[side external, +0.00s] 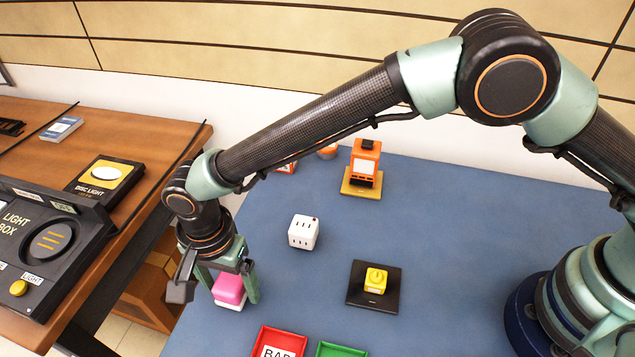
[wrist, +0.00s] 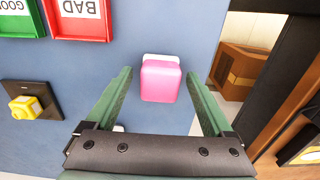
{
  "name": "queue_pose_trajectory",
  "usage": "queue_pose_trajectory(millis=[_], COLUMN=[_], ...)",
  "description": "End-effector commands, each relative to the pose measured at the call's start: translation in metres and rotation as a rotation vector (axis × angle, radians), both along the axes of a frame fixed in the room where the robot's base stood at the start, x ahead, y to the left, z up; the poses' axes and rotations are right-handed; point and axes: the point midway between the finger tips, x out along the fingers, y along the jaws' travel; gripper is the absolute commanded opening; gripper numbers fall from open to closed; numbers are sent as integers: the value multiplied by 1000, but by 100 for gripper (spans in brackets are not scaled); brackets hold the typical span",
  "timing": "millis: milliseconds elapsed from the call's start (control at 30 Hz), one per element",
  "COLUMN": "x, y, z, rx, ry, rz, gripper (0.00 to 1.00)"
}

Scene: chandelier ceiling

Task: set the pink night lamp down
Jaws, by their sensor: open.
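The pink night lamp (side external: 229,288) has a pink top and a white base. It stands on the blue table (side external: 320,273) near the left edge in the side view. In the wrist view the lamp (wrist: 161,80) sits between and a little beyond the fingers. My gripper (wrist: 161,85) is open, with clear gaps between each green finger and the lamp. In the side view my gripper (side external: 226,288) points down around the lamp, and part of the lamp is hidden behind it.
A white cube (side external: 303,232), a yellow button block on a black plate (side external: 373,284) and an orange device (side external: 364,165) stand on the table. Red (side external: 279,342) and green (side external: 340,349) trays lie at the front. A wooden desk (side external: 120,150) with a light box is at left.

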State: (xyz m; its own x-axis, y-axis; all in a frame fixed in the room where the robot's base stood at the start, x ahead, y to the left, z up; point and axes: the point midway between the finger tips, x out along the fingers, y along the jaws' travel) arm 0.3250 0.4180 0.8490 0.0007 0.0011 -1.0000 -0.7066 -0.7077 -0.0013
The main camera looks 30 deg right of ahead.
Motion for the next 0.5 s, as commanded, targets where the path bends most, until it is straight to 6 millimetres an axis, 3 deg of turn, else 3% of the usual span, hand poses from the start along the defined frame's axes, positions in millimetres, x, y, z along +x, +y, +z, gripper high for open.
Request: queue_pose_trajectory(millis=[167,500], x=[1,1], y=[1,1], z=[13,81], rx=[2,4], ry=[-2,-3], rz=[0,0], gripper=[86,86])
